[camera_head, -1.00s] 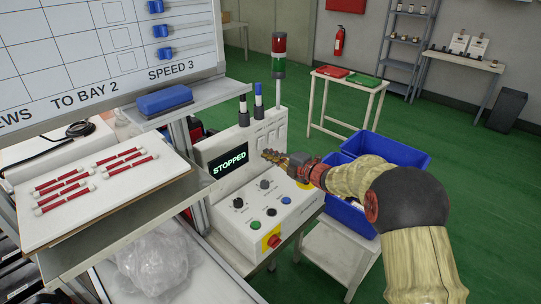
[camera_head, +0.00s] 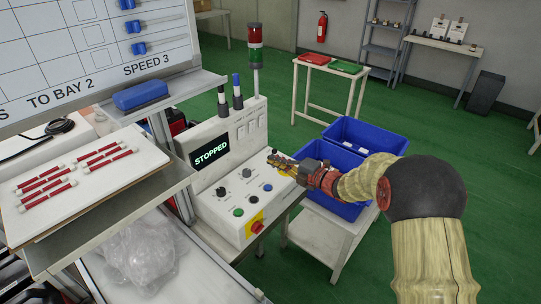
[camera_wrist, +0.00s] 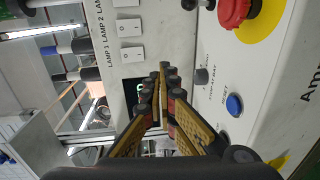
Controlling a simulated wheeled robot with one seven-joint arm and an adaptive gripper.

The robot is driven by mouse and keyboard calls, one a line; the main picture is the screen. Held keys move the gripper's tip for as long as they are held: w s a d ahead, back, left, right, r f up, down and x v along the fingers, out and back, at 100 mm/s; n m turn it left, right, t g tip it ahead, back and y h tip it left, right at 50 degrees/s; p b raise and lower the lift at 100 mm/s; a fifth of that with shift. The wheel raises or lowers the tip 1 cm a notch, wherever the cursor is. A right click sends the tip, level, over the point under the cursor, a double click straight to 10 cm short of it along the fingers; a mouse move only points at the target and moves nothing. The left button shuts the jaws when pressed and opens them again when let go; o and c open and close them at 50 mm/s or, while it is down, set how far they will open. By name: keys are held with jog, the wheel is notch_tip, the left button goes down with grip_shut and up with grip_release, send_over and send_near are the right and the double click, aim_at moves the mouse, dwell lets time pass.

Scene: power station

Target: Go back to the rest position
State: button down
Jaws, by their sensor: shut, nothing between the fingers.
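My gripper (camera_head: 280,162) is shut and empty in the head view. It is in front of and above the right part of the white control box (camera_head: 225,212), whose screen (camera_head: 210,152) reads STOPPED. In the wrist view my gripper (camera_wrist: 163,75) has its fingertips together, with the panel's switches and buttons behind them. A blue button (camera_wrist: 234,105) and a red knob on yellow (camera_wrist: 236,10) lie to the right there. I cannot tell exactly how far the fingertips are from the panel.
Two blue bins (camera_head: 372,134) stand on a white stand just behind my arm. A signal tower (camera_head: 255,60) rises behind the box. A board with red-and-white tubes (camera_head: 130,185) is at left. A small table with red and green trays (camera_head: 312,59) stands behind. Green floor (camera_head: 440,115) is open at right.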

dwell(0.4)
jog(key=d+r+m+t+h, duration=0.2)
jog(key=d+r+m+h, duration=0.55)
jog(key=r, duration=0.35)
jog(key=s+d+r+m+g+h, duration=0.1)
jog(key=s+d+r+m+h, duration=0.1)
jog(key=s+d+m, duration=0.3)
jog(key=s+d+r+m+h, duration=0.2)
jog(key=s+r+m+h, duration=0.15)
jog(key=s, duration=0.35)
jog(key=s+a+f+m+g, duration=0.1)
jog(key=s+f+m+g, duration=0.1)
jog(key=s, duration=0.8)
jog(key=s+a+f+m+g, duration=0.1)
jog(key=s+m, duration=0.4)
jog(key=s, duration=0.6)
jog(key=s+a+f+m+g+y, duration=0.1)
jog(key=s+f+m+g, duration=0.3)
jog(key=s, duration=0.7)
jog(key=shift+s+a+f, duration=0.15)
jog(key=shift+s+a, duration=0.1)
